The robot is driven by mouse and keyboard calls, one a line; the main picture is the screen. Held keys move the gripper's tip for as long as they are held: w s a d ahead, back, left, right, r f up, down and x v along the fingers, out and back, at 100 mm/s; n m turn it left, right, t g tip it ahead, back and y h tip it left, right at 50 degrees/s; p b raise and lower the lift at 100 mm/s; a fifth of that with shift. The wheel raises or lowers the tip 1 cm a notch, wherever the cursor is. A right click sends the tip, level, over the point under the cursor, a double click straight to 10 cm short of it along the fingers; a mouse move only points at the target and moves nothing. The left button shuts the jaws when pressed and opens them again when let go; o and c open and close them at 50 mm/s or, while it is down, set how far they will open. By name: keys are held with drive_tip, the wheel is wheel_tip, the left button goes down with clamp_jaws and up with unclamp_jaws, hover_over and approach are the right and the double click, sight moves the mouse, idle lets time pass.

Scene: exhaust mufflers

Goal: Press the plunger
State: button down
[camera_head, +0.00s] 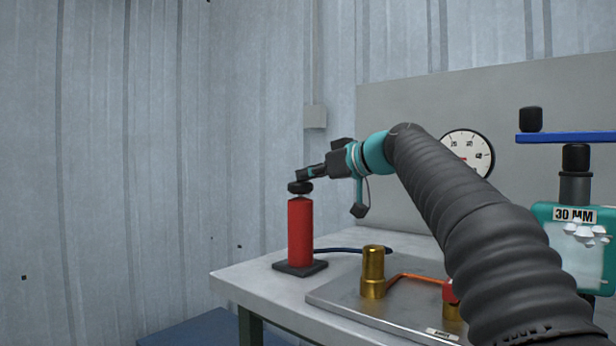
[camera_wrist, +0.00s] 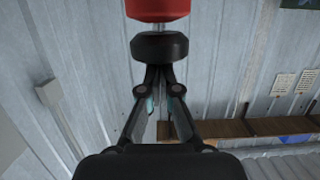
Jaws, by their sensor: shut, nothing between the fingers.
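The plunger is a black round knob (camera_head: 300,187) on top of a red upright cylinder (camera_head: 301,232) that stands on a dark square base at the table's left end. My gripper (camera_head: 301,175) is shut and empty, with its fingertips right at the knob in the head view. In the wrist view, the knob (camera_wrist: 159,46) sits just beyond the closed fingertips (camera_wrist: 159,70), with a thin metal rod between it and the red body (camera_wrist: 158,8). I cannot tell for sure whether the fingertips touch the knob.
A metal plate (camera_head: 340,300) with a brass cylinder (camera_head: 373,270) and a copper pipe (camera_head: 410,278) lies right of the red cylinder. A round gauge (camera_head: 468,155) is on the back panel. A teal device marked 30 MM (camera_head: 575,216) stands at right. A dark hose runs behind.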

sight(309, 183)
drive_tip(key=shift+f, duration=0.25)
wheel_tip(309, 183, up, 5)
drive_tip(key=p, duration=0.4)
drive_tip(key=shift+s+d, duration=0.1)
drive_tip(key=b+v, duration=0.1)
drive_tip(key=v, duration=0.8)
drive_tip(key=shift+s+d, duration=0.25)
drive_tip(key=shift+f, duration=0.1)
wheel_tip(309, 183, up, 5)
drive_tip(key=p, duration=0.3)
drive_tip(key=shift+w+a, duration=0.1)
drive_tip(key=shift+a, duration=0.1)
